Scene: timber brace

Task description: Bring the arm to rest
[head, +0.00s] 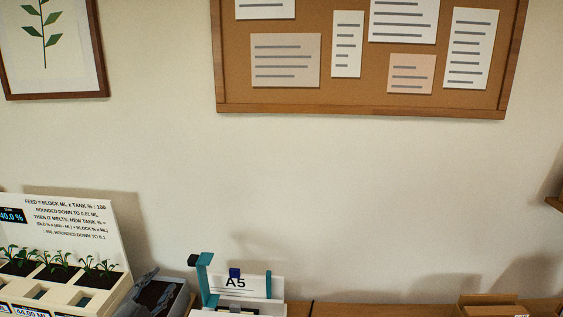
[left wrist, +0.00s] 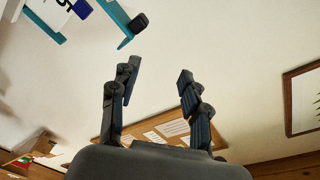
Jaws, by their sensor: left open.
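My left gripper (head: 146,283) shows low in the head view, between the white planter and the teal stand. In the left wrist view its two dark fingers (left wrist: 159,72) are spread apart with nothing between them. The teal stand (head: 205,275) with a black knob is just right of this gripper; it also shows at the top of the left wrist view (left wrist: 125,32). My right gripper is in neither view.
A white planter with a text panel (head: 85,225) and seedlings stands at the left. A grey bin (head: 178,303) is beside the gripper. A white A5 sign (head: 257,286) and a cardboard box (head: 490,304) are further right. A corkboard (head: 365,106) hangs on the bare wall.

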